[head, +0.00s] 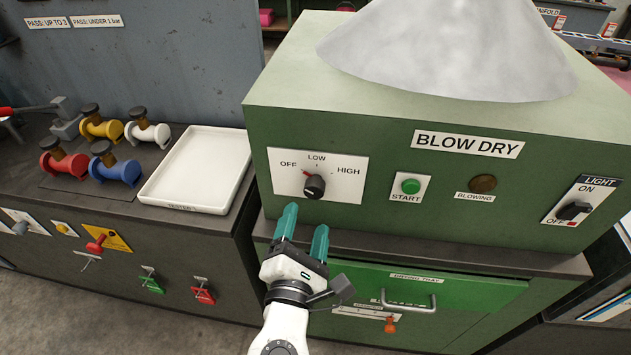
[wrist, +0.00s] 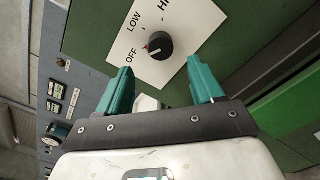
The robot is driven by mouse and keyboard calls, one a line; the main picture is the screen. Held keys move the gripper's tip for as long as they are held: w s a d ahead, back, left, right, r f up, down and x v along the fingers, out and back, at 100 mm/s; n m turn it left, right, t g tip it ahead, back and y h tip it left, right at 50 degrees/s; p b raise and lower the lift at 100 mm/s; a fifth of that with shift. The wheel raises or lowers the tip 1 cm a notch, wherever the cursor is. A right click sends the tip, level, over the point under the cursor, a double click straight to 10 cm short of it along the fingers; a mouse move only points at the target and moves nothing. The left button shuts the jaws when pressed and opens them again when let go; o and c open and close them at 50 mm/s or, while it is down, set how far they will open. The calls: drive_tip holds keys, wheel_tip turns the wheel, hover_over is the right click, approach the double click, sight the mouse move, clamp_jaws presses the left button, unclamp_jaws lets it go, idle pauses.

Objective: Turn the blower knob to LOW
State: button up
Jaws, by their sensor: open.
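The blower knob (head: 314,186) is a round black knob on a white plate (head: 345,192) marked OFF, LOW and HIGH, on the front of the green BLOW DRY box. Its red pointer mark is on the OFF side. In the wrist view the knob (wrist: 158,46) shows with its red mark toward OFF. My gripper (head: 306,222) is open and empty, with teal fingers. It is in front of and below the knob. In the wrist view the fingers (wrist: 160,80) are spread on either side, short of the knob and not visibly touching it.
A green START button (head: 411,186), a BLOWING lamp (head: 483,184) and a LIGHT switch (head: 573,210) are to the right of the knob. A drying tray drawer handle (head: 408,304) juts out below.

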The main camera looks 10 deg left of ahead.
sight(314, 194)
drive_tip(key=w, duration=0.6)
drive_tip(key=w+p, duration=0.1)
drive_tip(key=w, duration=0.2)
drive_tip(key=shift+d, duration=0.25)
drive_tip(key=c, duration=1.1)
